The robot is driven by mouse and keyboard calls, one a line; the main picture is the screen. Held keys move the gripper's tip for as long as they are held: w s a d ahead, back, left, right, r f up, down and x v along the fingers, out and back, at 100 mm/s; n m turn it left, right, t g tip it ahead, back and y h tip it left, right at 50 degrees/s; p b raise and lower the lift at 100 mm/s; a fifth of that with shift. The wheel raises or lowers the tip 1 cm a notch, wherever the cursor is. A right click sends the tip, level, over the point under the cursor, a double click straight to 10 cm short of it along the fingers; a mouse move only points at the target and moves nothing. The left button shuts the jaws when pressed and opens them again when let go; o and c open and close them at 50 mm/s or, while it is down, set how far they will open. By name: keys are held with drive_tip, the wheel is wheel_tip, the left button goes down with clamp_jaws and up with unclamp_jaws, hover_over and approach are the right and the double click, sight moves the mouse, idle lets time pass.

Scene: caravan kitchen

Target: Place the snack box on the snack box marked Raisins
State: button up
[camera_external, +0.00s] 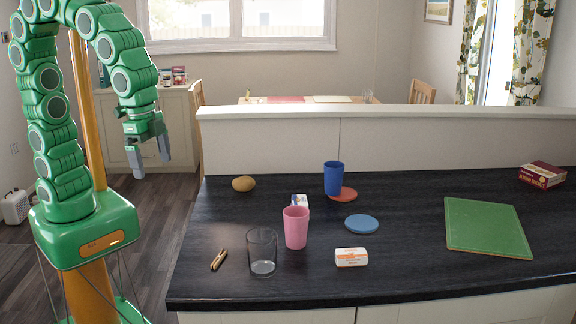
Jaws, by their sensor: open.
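My gripper (151,158) hangs at the upper left, fingers pointing down and apart, with nothing between them. It is left of the dark counter and away from all the boxes. A dark red box (542,175) with a pale label sits at the counter's right end. A small white and blue box (299,200) stands behind the pink cup, which partly hides it. A white packet with orange print (351,258) lies near the front. The print is too small to read, so I cannot tell which one is marked Raisins.
On the counter (410,270) are a pink cup (295,228), clear glass (262,252), blue cup (333,178), red coaster (345,194), blue coaster (362,223), potato (243,184), brown pocketknife-like item (218,260) and green board (487,228). A low wall (400,140) runs behind.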

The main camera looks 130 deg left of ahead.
drive_tip(key=s+d+f+m+g, duration=0.1)
drive_tip(key=s+d+m, duration=0.1)
drive_tip(key=s+d, duration=0.4)
drive_tip(key=s+d+f+m+g, duration=0.1)
drive_tip(key=s+d, duration=0.4)
drive_tip(key=s, duration=1)
drive_tip(key=shift+d+m+g+h, duration=0.3)
drive_tip(key=shift+d+m, duration=0.05)
drive_tip(key=shift+m, duration=0.25)
